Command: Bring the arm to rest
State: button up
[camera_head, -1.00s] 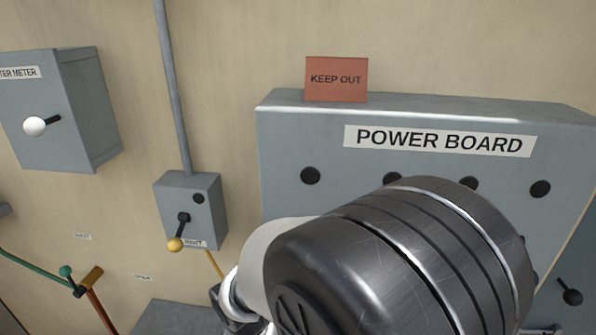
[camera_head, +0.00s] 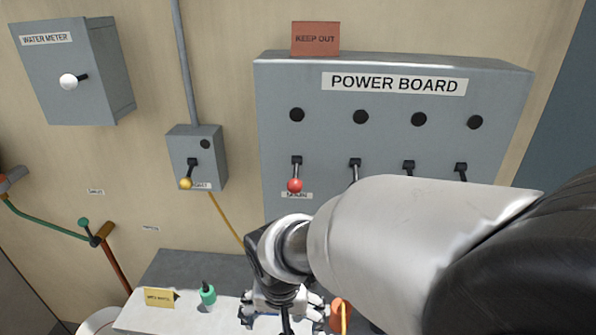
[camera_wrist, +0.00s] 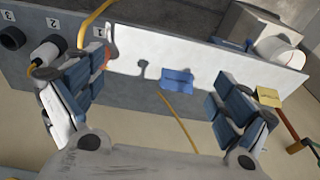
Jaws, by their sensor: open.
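My gripper (camera_head: 285,310) shows at the bottom of the head view, below the power board and over the light bench (camera_head: 130,318). My pale arm crosses the lower right and hides part of the board. In the wrist view my gripper (camera_wrist: 155,100) has its two blue-padded fingers wide apart, with nothing held between them. Beyond the fingers lie a pale surface and a small blue piece (camera_wrist: 177,79).
The power board (camera_head: 395,85) has several levers, one with a red knob (camera_head: 295,185). A yellow-knobbed box (camera_head: 210,150) and water meter box (camera_head: 75,85) are at left. A green plug-like piece (camera_head: 208,294) and yellow tag (camera_head: 159,298) are on the bench near my gripper.

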jog(key=s+d+r+t+b, duration=0.1)
jog(key=s+d+r, duration=0.3)
jog(key=s+d, duration=0.2)
jog(key=s+d+r+t+b, duration=0.1)
jog(key=s+d+r, duration=0.4)
jog(key=d, duration=0.6)
jog(key=shift+s+r+n+t, duration=0.15)
jog(key=shift+s+n+t, duration=0.2)
jog(key=shift+s, duration=0.85)
